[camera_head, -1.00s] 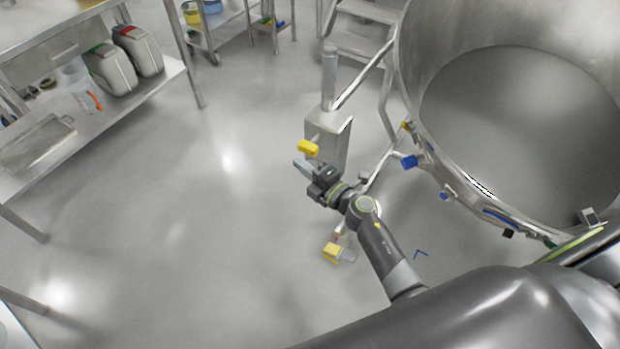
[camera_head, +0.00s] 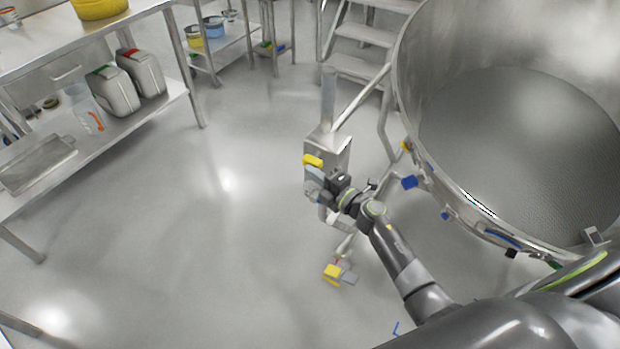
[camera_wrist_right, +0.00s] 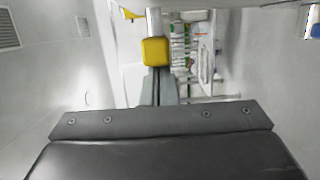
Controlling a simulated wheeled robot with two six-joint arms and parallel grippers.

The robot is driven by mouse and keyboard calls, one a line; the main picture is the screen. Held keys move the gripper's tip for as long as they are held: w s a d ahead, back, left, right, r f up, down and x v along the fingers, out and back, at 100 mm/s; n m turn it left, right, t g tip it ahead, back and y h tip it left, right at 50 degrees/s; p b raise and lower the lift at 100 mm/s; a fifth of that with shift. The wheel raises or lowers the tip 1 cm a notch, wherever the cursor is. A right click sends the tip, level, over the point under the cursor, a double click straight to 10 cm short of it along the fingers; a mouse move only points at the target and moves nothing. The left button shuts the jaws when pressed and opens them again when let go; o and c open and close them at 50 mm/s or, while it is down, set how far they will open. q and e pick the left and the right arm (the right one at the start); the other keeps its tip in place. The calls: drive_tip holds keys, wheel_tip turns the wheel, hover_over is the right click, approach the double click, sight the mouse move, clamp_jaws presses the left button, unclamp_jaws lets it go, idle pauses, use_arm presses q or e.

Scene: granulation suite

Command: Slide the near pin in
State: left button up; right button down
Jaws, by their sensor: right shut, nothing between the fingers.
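A pin with a yellow block handle (camera_head: 313,160) is at the face of a grey metal box (camera_head: 338,147) on a post. In the right wrist view the yellow handle (camera_wrist_right: 156,52) is straight ahead of the fingers, with a pale metal rod (camera_wrist_right: 153,20) beyond it. My right gripper (camera_head: 313,183) is shut and empty, just below the handle in the head view. Its fingers (camera_wrist_right: 157,88) also show in the right wrist view. I cannot tell whether they touch the handle. A second yellow block (camera_head: 332,271) is lower down, near the floor. My left gripper is out of view.
A large round steel vessel (camera_head: 468,195) with blue knobs stands at the right. Steps (camera_head: 362,65) are behind the post. A steel table with a lower shelf (camera_head: 105,135) holding white canisters (camera_head: 140,72) is at the left. The floor (camera_head: 215,235) between is clear.

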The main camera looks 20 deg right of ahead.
drive_tip(key=shift+d+r, duration=0.1)
drive_tip(key=shift+d, duration=0.05)
drive_tip(key=b+v, duration=0.1)
drive_tip(key=v, duration=1.6)
drive_tip(key=shift+s+b, duration=0.2)
drive_tip(key=shift+b, duration=0.1)
drive_tip(key=s+d+f+m+g+h+p, duration=0.1)
drive_tip(key=s+d+f+m+g+h, duration=0.15)
drive_tip(key=f+m, duration=0.4)
drive_tip(key=s+d+f+m+g+h+p, duration=0.1)
drive_tip(key=s+d+f+m+h, duration=0.25)
drive_tip(key=f, duration=0.65)
drive_tip(key=s+d+f+m+g+h+p, duration=0.1)
drive_tip(key=s+d+f+m+g+h, duration=0.2)
drive_tip(key=f, duration=0.5)
drive_tip(key=s+a+f+m+g, duration=0.2)
drive_tip(key=s+f, duration=0.3)
drive_tip(key=s, duration=0.4)
drive_tip(key=s+a+f+m+g+p, duration=0.1)
drive_tip(key=s+a+f+m+g, duration=0.2)
drive_tip(key=s, duration=0.6)
drive_tip(key=s+a+f+m+g+p, duration=0.1)
drive_tip(key=s+a+f+m+g, duration=0.1)
drive_tip(key=s+f+m, duration=0.3)
drive_tip(key=s+f+g, duration=0.1)
drive_tip(key=s+f, duration=0.1)
drive_tip(key=s, duration=0.2)
drive_tip(key=shift+s+a+f+g+y, duration=0.25)
drive_tip(key=shift+s+g+y, duration=0.05)
drive_tip(key=shift+g, duration=0.05)
